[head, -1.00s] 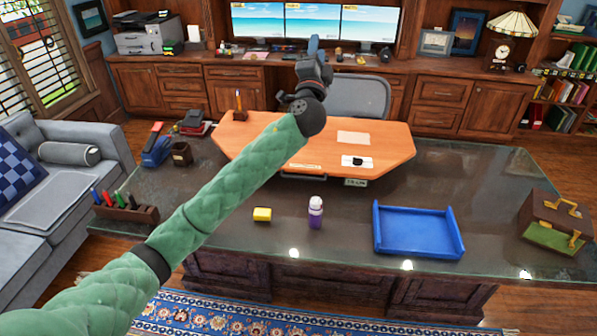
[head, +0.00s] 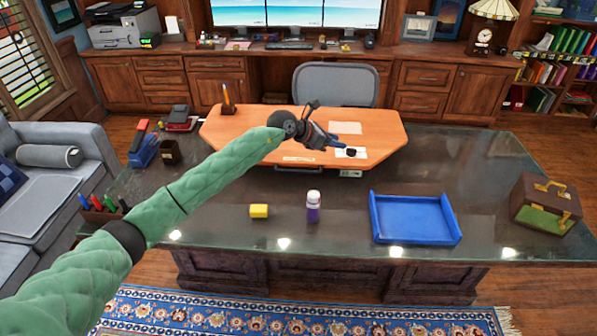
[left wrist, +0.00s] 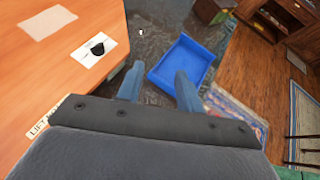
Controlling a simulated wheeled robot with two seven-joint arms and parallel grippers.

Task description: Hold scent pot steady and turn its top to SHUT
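A small purple pot with a whitish top (head: 313,206), which looks like the scent pot, stands upright on the dark glossy desk (head: 470,180). Any marking on its top is too small to read. My left gripper (head: 341,142) is over the orange wooden board, farther back than the pot and apart from it. In the left wrist view its two blue fingers (left wrist: 158,85) are spread with nothing held between them. I cannot make out the pot in the left wrist view. My right gripper is not in view.
A yellow block (head: 259,211) lies left of the pot, and a blue tray (head: 415,218) lies to its right. The raised orange board (head: 250,135) carries a white card with a black item (head: 351,153). A brown case (head: 545,200) sits at the right end.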

